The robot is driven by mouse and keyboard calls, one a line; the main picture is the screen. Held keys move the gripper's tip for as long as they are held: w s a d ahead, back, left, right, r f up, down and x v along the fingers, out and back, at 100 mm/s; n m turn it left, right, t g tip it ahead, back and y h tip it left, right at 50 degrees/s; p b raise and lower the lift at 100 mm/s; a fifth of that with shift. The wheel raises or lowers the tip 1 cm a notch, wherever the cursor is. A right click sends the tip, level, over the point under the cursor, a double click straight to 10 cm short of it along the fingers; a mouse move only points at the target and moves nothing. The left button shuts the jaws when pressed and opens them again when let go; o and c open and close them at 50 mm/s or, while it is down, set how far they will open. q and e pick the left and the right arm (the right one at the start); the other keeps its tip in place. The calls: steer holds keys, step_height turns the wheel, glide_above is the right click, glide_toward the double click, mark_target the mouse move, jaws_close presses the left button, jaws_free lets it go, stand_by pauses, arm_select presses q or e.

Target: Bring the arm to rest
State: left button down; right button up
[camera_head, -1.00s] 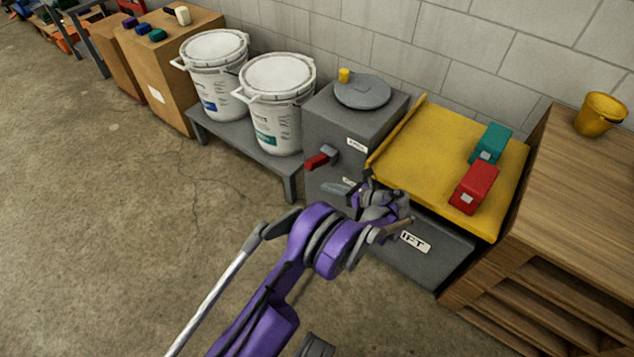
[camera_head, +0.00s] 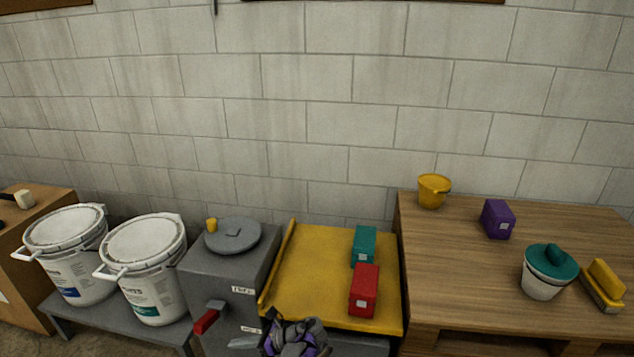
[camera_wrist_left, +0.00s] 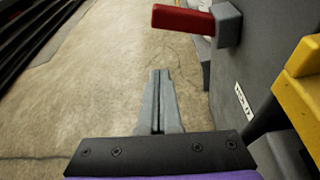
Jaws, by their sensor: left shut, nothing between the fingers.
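My left gripper (camera_head: 240,342) shows at the bottom edge of the head view, in front of the grey cabinet (camera_head: 205,270) and below the yellow tray-like top (camera_head: 310,285). Most of my left arm is out of this view. In the left wrist view the two grey fingers (camera_wrist_left: 159,88) are together with nothing between them, over bare concrete floor. The red-handled lever (camera_head: 207,319) on the cabinet front is close by; it also shows in the left wrist view (camera_wrist_left: 183,19), apart from the fingers. My right gripper is not in view.
A teal block (camera_head: 364,246) and a red block (camera_head: 364,290) lie on the yellow top. White buckets (camera_head: 145,265) stand on a low bench at left. A wooden bench (camera_head: 455,260) at right holds a yellow bucket (camera_head: 433,191), a purple block (camera_head: 497,219) and a teal-lidded pot (camera_head: 543,285).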

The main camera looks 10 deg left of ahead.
arm_select(q)
steer(key=s+d+r+n+t+h, duration=0.1)
steer(key=s+r+n+h, duration=0.65)
steer(key=s+r, duration=0.45)
steer(key=s+d+n+t+h, duration=0.2)
steer(key=s+d+n+h, duration=0.15)
steer(key=s+n, duration=0.45)
steer(key=s+d+n+t+h, duration=0.1)
steer(key=s+d+n+h, duration=0.3)
steer(key=s, duration=0.9)
step_height(320, 180, up, 26)
steer(key=w+d+t+y+p, duration=0.1)
steer(key=p, duration=2.3)
steer(key=shift+r+n, duration=0.2)
steer(key=shift+n, duration=0.25)
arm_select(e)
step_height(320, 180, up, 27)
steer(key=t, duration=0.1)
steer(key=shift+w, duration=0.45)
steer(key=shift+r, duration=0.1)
